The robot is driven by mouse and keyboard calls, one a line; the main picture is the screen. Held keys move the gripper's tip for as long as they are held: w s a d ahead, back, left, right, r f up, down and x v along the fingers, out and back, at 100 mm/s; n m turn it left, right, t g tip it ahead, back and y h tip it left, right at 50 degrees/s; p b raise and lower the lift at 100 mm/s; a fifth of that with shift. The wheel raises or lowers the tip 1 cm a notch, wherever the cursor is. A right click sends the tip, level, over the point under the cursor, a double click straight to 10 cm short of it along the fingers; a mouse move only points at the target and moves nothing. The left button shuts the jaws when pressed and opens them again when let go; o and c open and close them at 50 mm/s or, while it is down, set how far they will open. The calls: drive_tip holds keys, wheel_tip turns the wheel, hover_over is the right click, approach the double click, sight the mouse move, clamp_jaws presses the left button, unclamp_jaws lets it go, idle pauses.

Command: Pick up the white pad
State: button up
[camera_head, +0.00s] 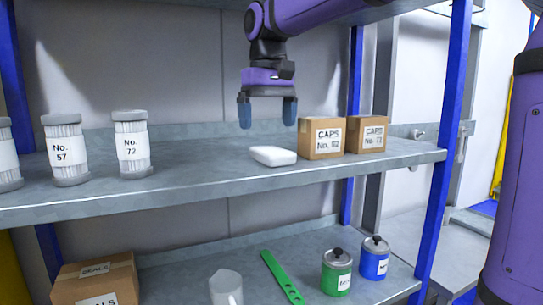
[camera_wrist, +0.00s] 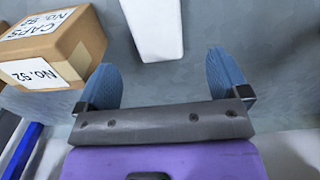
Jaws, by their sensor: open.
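The white pad (camera_head: 273,156) lies flat on the middle shelf, left of two cardboard boxes. In the wrist view the white pad (camera_wrist: 153,28) shows beyond the fingertips, between them sideways, and its far end is cut off by the top edge. My gripper (camera_head: 268,113) hangs above the pad with blue fingers pointing down. It is open and empty, and apart from the pad. The blue fingers of my gripper (camera_wrist: 167,72) are spread wide in the wrist view.
Two CAPS boxes (camera_head: 322,137) (camera_head: 367,134) stand close right of the pad; one (camera_wrist: 55,50) is near a finger in the wrist view. White ribbed cylinders (camera_head: 131,144) stand left. The lower shelf holds a green strip (camera_head: 282,277), cans (camera_head: 337,272) and a SEALS box (camera_head: 97,280).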

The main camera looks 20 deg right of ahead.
sight(268, 148)
drive_tip(key=shift+w+d+f, duration=0.1)
drive_tip(key=shift+w+f, duration=0.05)
drive_tip(key=shift+f, duration=1.45)
drive_tip(key=shift+w+d+f, duration=0.1)
drive_tip(key=shift+f, duration=1.45)
drive_tip(key=c, duration=1)
